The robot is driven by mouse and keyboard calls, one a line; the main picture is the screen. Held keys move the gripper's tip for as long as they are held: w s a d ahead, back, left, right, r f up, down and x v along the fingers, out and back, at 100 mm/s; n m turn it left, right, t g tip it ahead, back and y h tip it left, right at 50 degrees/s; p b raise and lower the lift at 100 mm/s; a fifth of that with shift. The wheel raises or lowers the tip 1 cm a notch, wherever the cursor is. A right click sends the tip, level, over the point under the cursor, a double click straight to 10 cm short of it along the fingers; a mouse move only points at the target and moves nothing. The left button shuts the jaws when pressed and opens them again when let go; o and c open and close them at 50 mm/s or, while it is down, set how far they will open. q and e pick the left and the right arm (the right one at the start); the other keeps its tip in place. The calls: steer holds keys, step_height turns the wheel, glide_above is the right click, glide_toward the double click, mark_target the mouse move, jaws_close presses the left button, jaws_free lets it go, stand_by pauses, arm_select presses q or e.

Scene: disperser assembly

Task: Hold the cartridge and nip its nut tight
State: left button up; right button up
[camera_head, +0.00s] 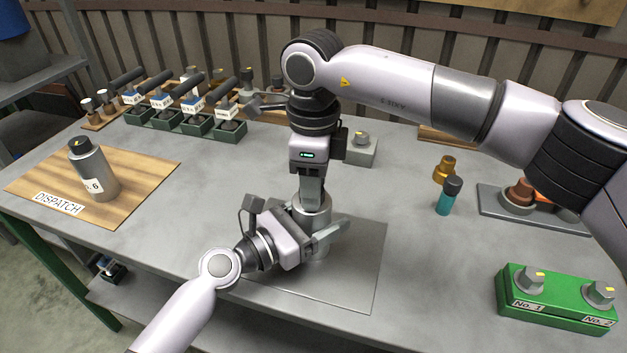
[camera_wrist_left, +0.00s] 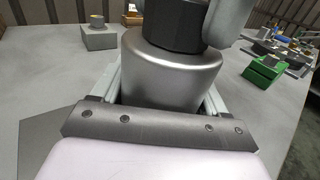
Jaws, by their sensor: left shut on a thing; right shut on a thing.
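The cartridge (camera_head: 313,213) is a silver cylinder standing upright over the grey mat (camera_head: 354,275) at the table's middle. My left gripper (camera_head: 318,230) reaches in from the front, low, and is shut around the body. In the left wrist view the silver cartridge body (camera_wrist_left: 172,78) sits between its two fingers. The dark nut (camera_wrist_left: 175,22) is on top of the body. My right gripper (camera_head: 313,195) points straight down from above and is shut on the nut, with a finger on either side in the wrist view. The nut is mostly hidden in the head view.
A silver No. 6 bottle (camera_head: 93,170) stands on the wooden DISPATCH board (camera_head: 140,165). Green trays (camera_head: 180,124) with black-handled tools are at back left. A green block (camera_head: 555,305), a teal bottle (camera_head: 449,196) and a brass part (camera_head: 443,171) are right. A grey block (camera_head: 362,153) stands behind.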

arm_select(q)
steer(key=shift+f, duration=0.1)
arm_select(e)
steer(key=m, duration=0.5)
steer(key=shift+r+m, duration=0.15)
steer(key=shift+m, duration=0.15)
stand_by(0.4)
steer(key=o, duration=1.1)
steer(key=shift+c, duration=0.2)
step_height(320, 180, up, 12)
arm_select(q)
steer(key=o, duration=1.4)
steer(key=shift+o, duration=0.2)
